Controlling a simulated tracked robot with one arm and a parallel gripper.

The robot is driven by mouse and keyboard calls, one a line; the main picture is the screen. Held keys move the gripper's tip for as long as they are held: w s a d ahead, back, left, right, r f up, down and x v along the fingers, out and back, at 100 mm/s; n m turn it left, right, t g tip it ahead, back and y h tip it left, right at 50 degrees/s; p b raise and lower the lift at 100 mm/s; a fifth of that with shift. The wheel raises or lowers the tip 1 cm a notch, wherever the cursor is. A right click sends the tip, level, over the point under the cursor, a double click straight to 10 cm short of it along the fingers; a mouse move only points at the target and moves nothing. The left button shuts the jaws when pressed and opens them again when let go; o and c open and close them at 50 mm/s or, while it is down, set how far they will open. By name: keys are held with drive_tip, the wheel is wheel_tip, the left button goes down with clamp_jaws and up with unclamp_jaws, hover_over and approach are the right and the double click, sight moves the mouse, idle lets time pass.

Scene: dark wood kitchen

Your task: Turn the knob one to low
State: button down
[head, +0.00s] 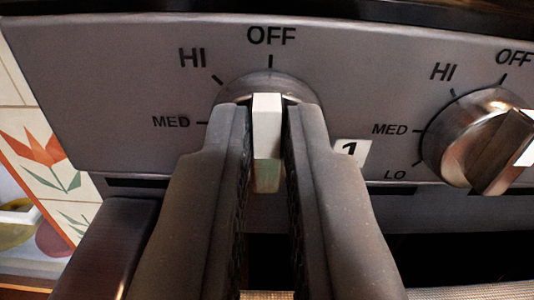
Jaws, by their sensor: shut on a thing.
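Knob one (267,123) is a metal knob on the stove's grey control panel (120,75), with a white-marked grip bar pointing toward the viewer. A small label "1" (348,151) sits at its lower right. Above and left of it the panel reads OFF, HI and MED; any LO mark is hidden behind my gripper. My gripper (267,135) has its two dark fingers on either side of the grip bar, shut on it. The bar's white strip looks upright, in line with the OFF mark.
A second metal knob (481,137) with HI, MED, LO and OFF marks is at the right, its grip turned toward the upper right. A dark handle bar (108,245) runs below the panel at left. Flower-patterned tiles (42,150) are at the far left.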

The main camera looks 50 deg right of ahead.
drive_tip(key=n, duration=0.1)
drive_tip(key=n+p, duration=0.1)
drive_tip(key=n, duration=0.1)
drive_tip(key=shift+w+a+n, duration=0.2)
drive_tip(key=shift+n, duration=0.1)
drive_tip(key=n, duration=0.2)
drive_tip(key=n+p, duration=0.1)
drive_tip(key=shift+w+a+f+n, duration=0.1)
drive_tip(key=shift+w+a+n, duration=0.1)
drive_tip(key=shift+n, duration=0.2)
drive_tip(key=shift+f+n+b, duration=0.25)
drive_tip(key=shift+f+n, duration=0.15)
drive_tip(key=shift+n, duration=2.75)
drive_tip(key=shift+f+n+b, duration=0.3)
drive_tip(key=shift+f+n, duration=0.15)
drive_tip(key=shift+n, duration=2.75)
drive_tip(key=shift+f+n+b, duration=0.25)
drive_tip(key=shift+f+n, duration=0.15)
drive_tip(key=shift+n, duration=2.75)
drive_tip(key=c, duration=1.5)
unclamp_jaws()
